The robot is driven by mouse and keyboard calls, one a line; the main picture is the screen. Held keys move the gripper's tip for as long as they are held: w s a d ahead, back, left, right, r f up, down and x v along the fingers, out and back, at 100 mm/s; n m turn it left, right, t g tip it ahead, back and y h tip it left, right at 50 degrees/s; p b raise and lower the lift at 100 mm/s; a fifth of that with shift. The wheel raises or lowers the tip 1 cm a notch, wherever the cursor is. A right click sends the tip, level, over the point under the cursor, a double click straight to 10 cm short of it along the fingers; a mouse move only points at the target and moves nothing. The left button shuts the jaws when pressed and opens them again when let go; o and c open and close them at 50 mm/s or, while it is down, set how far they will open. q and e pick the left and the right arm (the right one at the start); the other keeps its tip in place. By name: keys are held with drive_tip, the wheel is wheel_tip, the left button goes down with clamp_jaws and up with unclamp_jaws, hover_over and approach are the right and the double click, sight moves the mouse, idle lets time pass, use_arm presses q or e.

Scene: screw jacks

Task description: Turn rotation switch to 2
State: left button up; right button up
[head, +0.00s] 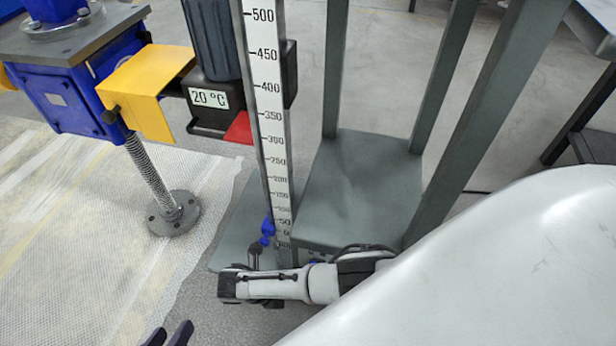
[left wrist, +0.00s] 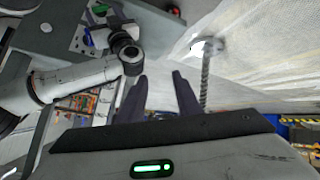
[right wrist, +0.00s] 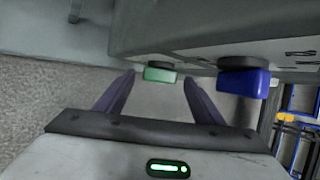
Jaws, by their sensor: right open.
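A grey control panel (right wrist: 190,35) fills the top of the right wrist view. A green knob (right wrist: 160,74) and a larger blue knob (right wrist: 244,82) stick out from it; I cannot tell their set position. My right gripper (right wrist: 158,80) is open, its fingers either side of the green knob, with no clear contact. In the head view a blue knob (head: 267,230) shows beside the scale post, just above my right wrist. My left gripper (head: 168,335) is open and empty at the bottom edge of the head view; its spread fingers also show in the left wrist view (left wrist: 160,76).
A ruler-marked post (head: 268,110) and a grey stand (head: 360,190) rise near my right arm. A blue jack with a yellow guard (head: 145,92) and a threaded spindle (head: 153,175) stands at the left. The pale mat (head: 90,225) is mostly clear.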

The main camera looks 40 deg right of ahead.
use_arm(q)
drive_tip(key=shift+s+a+f+g+y+p, duration=0.3)
drive_tip(key=shift+a+f+p, duration=0.2)
drive_tip(key=shift+f+p, duration=0.2)
drive_tip(key=shift+s+a+f+g+y+p, duration=0.1)
drive_tip(key=shift+a+f+g+y+p, duration=0.1)
drive_tip(key=shift+a+f+y+p, duration=0.45)
use_arm(e)
drive_tip(key=v, duration=1)
use_arm(q)
drive_tip(key=shift+d+r+h, duration=0.15)
drive_tip(key=shift+h, duration=0.1)
